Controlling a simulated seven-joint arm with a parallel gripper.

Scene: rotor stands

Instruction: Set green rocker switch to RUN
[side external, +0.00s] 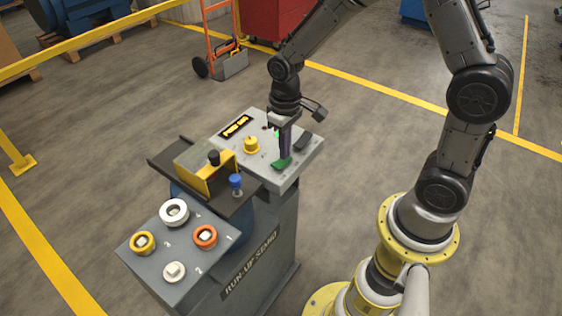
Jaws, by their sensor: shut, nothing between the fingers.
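The green rocker switch (282,163) sits on the sloped grey control panel (225,141) at the top of the stand. My gripper (284,155) is shut and empty, pointing down with its fingertips at the far edge of the green switch. I cannot tell whether the tips touch it. The fingers hide part of the switch and the panel behind them. The RUN marking cannot be read, so the switch's position is unclear.
A black rocker (304,141) lies right of my fingers, and a yellow knob (251,144) left. A yellow guard (206,170) and a blue-topped knob (236,182) stand nearer. Several rotor rings, including a white one (174,211), occupy the lower grey shelf.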

